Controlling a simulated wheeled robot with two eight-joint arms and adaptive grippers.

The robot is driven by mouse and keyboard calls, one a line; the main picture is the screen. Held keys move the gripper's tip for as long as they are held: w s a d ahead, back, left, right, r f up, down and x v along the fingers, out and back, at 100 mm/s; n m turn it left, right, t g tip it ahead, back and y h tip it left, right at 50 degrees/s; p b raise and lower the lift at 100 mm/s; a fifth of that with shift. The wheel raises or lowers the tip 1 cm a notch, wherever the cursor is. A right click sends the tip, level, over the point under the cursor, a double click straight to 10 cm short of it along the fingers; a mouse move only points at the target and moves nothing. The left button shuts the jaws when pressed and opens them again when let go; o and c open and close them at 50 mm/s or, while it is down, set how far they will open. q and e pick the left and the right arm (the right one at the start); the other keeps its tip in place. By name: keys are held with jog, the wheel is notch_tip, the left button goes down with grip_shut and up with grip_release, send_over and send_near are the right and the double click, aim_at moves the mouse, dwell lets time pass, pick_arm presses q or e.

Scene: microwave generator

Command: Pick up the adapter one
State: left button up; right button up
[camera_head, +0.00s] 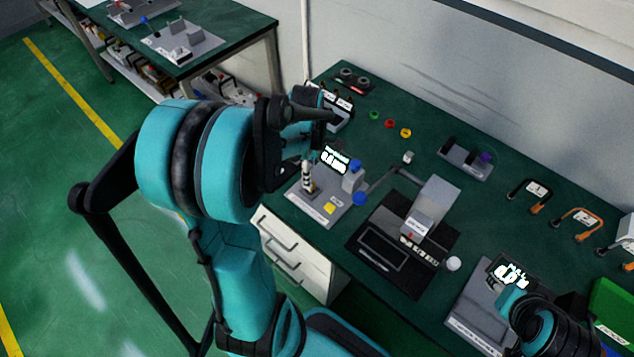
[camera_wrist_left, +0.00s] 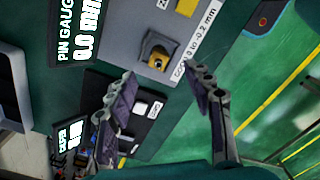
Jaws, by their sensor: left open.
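I cannot tell for certain which thing is adapter one. In the left wrist view a small part with a yellow face (camera_wrist_left: 157,60) sits in a dark recess of a grey block (camera_wrist_left: 128,22), beyond my fingertips. My left gripper (camera_wrist_left: 166,80) is open, with nothing between its fingers. In the head view my left gripper (camera_head: 318,108) is above the back left of the green table; the arm hides part of that area. My right arm's end (camera_head: 540,315) shows at the bottom right; its fingers are not clear.
A gauge station (camera_head: 318,208) with a black-and-white upright piece (camera_head: 308,177) and a lit display (camera_head: 335,158) stands below my left gripper. A dark fixture (camera_head: 380,250) is mid-table. Small red, green and yellow rings (camera_head: 405,133) lie behind. Clear tabletop surrounds the rings.

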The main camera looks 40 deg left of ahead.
pick_arm(q)
notch_tip(320, 180, down, 6)
jog(key=shift+w+r+b, duration=0.15)
jog(key=shift+r+b, duration=0.1)
jog(key=shift+b, duration=0.8)
jog(key=shift+r, duration=0.1)
grip_shut()
